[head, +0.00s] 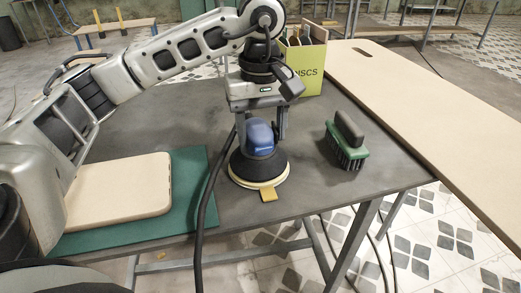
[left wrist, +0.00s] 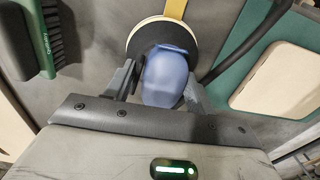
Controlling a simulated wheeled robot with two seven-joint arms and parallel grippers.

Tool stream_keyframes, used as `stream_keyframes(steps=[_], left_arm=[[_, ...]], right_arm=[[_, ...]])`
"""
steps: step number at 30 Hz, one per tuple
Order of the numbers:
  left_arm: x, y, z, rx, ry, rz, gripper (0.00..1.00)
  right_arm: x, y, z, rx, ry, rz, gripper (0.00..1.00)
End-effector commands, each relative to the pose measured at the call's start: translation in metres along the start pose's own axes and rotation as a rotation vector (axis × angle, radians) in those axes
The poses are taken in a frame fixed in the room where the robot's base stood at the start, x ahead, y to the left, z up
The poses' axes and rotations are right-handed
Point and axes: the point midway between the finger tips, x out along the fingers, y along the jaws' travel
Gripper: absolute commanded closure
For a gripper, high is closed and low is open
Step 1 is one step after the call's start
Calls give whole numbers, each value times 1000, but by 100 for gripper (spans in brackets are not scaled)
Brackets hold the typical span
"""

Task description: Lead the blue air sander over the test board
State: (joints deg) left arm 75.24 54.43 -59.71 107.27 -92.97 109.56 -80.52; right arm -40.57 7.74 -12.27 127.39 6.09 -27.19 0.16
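The blue air sander (head: 259,140) stands upright on the dark table, its round black and cream pad down, with a dark hose on its left. My left gripper (head: 261,132) points down over it, one finger on each side of the blue body. In the left wrist view the sander (left wrist: 168,76) sits between the fingers (left wrist: 163,88), with a narrow gap visible; the gripper looks open. A pale, round-cornered board (head: 120,190), apparently the test board, lies on a green mat (head: 190,205) at the left, partly behind my arm. My right gripper is not in view.
A green-and-black brush (head: 347,140) stands right of the sander. A yellow tab (head: 268,194) sticks out under the pad. A green box (head: 305,68) with tools stands behind. A large pale board (head: 440,100) lies along the right.

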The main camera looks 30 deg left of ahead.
Motion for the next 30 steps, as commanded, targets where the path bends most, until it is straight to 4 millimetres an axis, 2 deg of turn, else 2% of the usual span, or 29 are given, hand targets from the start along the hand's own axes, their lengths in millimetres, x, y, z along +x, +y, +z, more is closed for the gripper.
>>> stream_keyframes(steps=[10,14,30], left_arm=[[-5,-2,-1,-3,1,-4,52],[-12,-1,-1,-3,1,-3,56],[-41,0,-1,-2,2,1,56]], right_arm=[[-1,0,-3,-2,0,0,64],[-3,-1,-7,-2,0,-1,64],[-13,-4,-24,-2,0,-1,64]])
